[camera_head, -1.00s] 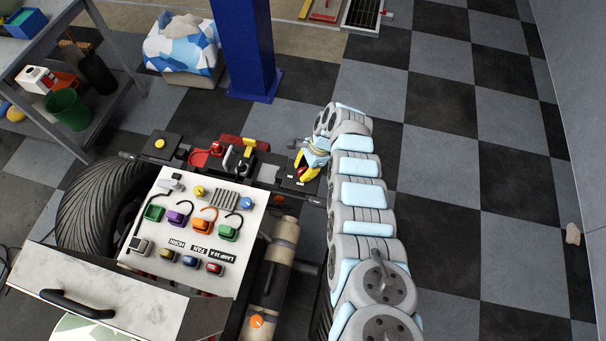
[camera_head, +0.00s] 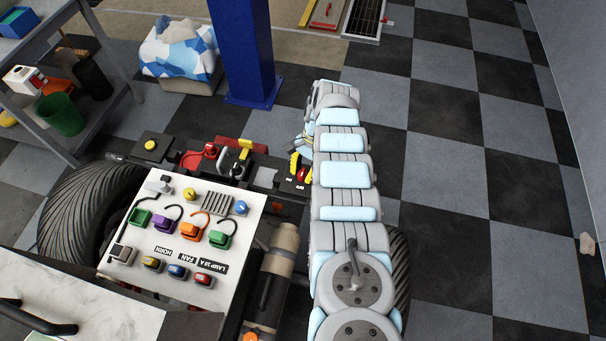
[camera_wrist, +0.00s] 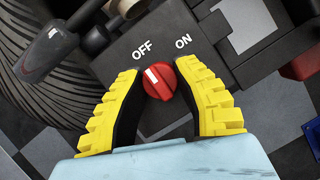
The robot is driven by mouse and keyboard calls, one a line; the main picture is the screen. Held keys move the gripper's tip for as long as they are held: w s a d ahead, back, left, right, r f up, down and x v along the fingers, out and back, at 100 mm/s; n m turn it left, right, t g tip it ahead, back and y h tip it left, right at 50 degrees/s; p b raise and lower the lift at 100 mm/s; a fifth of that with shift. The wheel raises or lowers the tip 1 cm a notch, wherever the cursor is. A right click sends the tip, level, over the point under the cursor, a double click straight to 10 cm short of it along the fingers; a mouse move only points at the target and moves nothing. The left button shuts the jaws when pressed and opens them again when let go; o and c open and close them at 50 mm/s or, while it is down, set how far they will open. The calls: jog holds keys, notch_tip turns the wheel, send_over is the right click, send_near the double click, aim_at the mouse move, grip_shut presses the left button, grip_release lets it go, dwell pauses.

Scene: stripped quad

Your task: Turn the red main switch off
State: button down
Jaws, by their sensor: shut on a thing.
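The red main switch (camera_wrist: 159,81) is a round knob with a white mark, on a black box (camera_wrist: 122,50) lettered OFF on the left and ON on the right. The white mark points up and left, toward the OFF side. My gripper (camera_wrist: 160,74) has its two yellow fingers on either side of the knob, shut on it. In the head view the switch (camera_head: 301,174) shows as a small red spot beside my gripper (camera_head: 298,166), at the right end of the quad's front bar. My arm hides part of the gripper there.
A white panel (camera_head: 178,262) with coloured plugs, knobs and switches lies left of my arm. A red isolator (camera_head: 210,151) and a yellow-handled part (camera_head: 244,149) stand left of the switch. A blue post (camera_head: 246,60) rises behind. The checkered floor at right is mostly clear.

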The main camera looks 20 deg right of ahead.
aim_at(303, 171)
jog(key=shift+f, duration=0.1)
jog(key=c, duration=0.7)
grip_release()
jog(key=shift+a, duration=0.1)
jog(key=shift+r, duration=0.25)
jog(key=shift+r, duration=4.8)
